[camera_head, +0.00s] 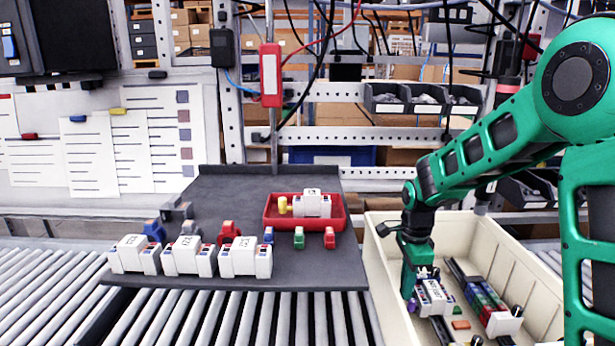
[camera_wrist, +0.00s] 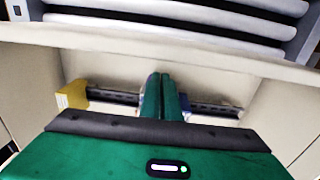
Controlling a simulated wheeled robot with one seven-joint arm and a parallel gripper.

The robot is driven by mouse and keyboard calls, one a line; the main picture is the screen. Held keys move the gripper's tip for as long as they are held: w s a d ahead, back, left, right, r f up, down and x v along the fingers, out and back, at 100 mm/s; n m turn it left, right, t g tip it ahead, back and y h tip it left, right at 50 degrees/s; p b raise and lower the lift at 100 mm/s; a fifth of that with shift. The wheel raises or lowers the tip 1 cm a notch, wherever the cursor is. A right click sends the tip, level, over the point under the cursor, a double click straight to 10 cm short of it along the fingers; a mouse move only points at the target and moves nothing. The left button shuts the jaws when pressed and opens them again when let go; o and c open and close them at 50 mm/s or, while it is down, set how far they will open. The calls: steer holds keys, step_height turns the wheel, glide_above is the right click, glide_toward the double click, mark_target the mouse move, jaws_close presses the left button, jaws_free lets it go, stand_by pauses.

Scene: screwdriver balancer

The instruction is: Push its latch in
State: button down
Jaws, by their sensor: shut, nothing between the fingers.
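My gripper (camera_head: 410,292) points down into the cream crate (camera_head: 381,262), its fingers together and empty. In the head view it is at the left end of a white module (camera_head: 434,299) on a dark rail; I cannot tell whether the fingertips touch it. In the wrist view the shut green fingers (camera_wrist: 161,92) stand in front of the dark rail (camera_wrist: 212,108) and hide most of what is behind them. The latch cannot be made out in either view.
A second rail in the crate carries coloured blocks (camera_head: 484,298) and a white module (camera_head: 504,323). A yellow block (camera_wrist: 72,95) sits at the rail's left end. The crate wall is close to my gripper. Left, a dark board (camera_head: 230,190) holds white modules and a red tray (camera_head: 270,222).

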step_height(320, 180, up, 15)
steer(key=s, duration=0.1)
steer(key=shift+s+a+f, duration=0.15)
steer(key=shift+s+f, duration=0.05)
stand_by(0.5)
steer(key=s+d+f+n, duration=0.1)
steer(key=s+d+n, duration=0.3)
steer(key=s, duration=0.6)
steer(key=s+d+f+n, duration=0.2)
steer(key=s+d, duration=0.4)
steer(key=s, duration=0.5)
steer(key=s+d+f+n, duration=0.2)
steer(key=s+d+n, duration=0.3)
steer(key=s, duration=0.5)
steer(key=shift+s+d+n, duration=0.2)
steer(key=shift+d+n, duration=0.1)
steer(key=shift+d, duration=0.3)
